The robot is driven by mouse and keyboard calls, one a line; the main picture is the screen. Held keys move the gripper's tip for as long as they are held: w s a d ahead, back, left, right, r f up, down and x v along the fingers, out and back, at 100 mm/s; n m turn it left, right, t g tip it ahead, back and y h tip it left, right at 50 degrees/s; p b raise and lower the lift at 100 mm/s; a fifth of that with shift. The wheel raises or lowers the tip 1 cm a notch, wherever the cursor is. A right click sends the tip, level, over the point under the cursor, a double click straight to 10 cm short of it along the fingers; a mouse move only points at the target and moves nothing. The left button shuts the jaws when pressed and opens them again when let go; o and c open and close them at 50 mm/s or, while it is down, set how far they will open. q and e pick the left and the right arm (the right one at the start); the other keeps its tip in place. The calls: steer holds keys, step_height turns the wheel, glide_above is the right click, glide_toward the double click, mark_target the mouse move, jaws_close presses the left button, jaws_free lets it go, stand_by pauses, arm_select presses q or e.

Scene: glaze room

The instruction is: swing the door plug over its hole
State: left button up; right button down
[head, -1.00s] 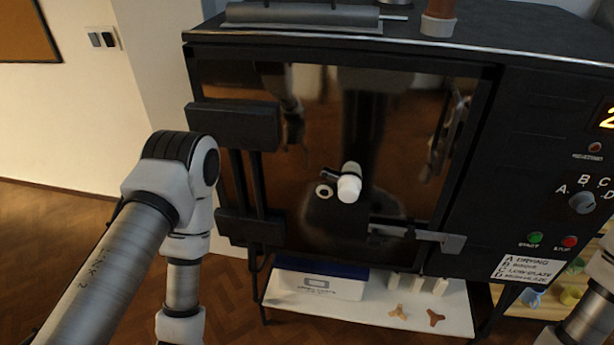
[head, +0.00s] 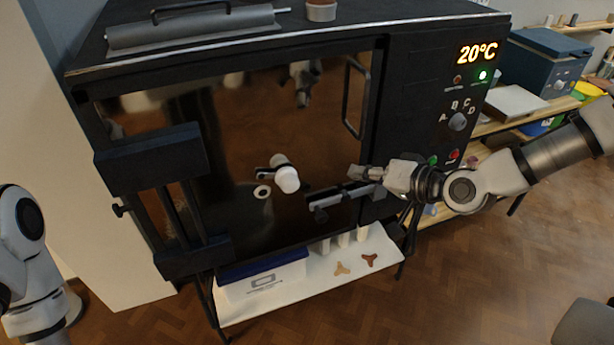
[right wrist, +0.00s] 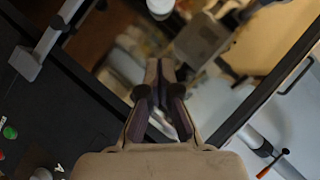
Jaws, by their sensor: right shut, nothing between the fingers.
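The door plug (head: 287,180) is a white, rounded cylinder on a small dark arm on the front of the dark glossy kiln door. Its hole (head: 262,191) shows as a pale ring with a dark middle, uncovered, just left of and below the plug. In the right wrist view the plug (right wrist: 160,7) is cut by the top edge. My right gripper (head: 357,172) is shut and empty, right of the plug and apart from it. Its closed fingers (right wrist: 165,66) also show in the right wrist view. My left arm shows at the left edge, its gripper out of view.
A latch bar (head: 338,196) crosses the door's lower right, close below my right gripper. A vertical handle (head: 356,97) appears higher up. Hinge blocks (head: 152,157) stand out at left. The control panel (head: 433,110) is at right. A shelf (head: 325,272) sits below.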

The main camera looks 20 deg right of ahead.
steer(key=a, duration=0.1)
steer(key=p, duration=0.2)
glide_toward(294, 176)
steer(key=w+r, duration=0.1)
steer(key=w, duration=0.2)
steer(key=shift+w+a+f+p, duration=0.15)
steer(key=shift+w+a+f, duration=0.1)
steer(key=shift+a+f, duration=0.35)
steer(key=shift+w+a+f+p, duration=0.15)
steer(key=shift+w+a+f, duration=0.15)
steer(key=shift+a+f, duration=0.45)
steer(key=shift+f, duration=0.05)
arm_select(q)
steer(key=shift+a+r, duration=0.15)
steer(key=shift+r, duration=0.45)
steer(key=shift+a+r, duration=0.15)
steer(key=shift+r, duration=0.45)
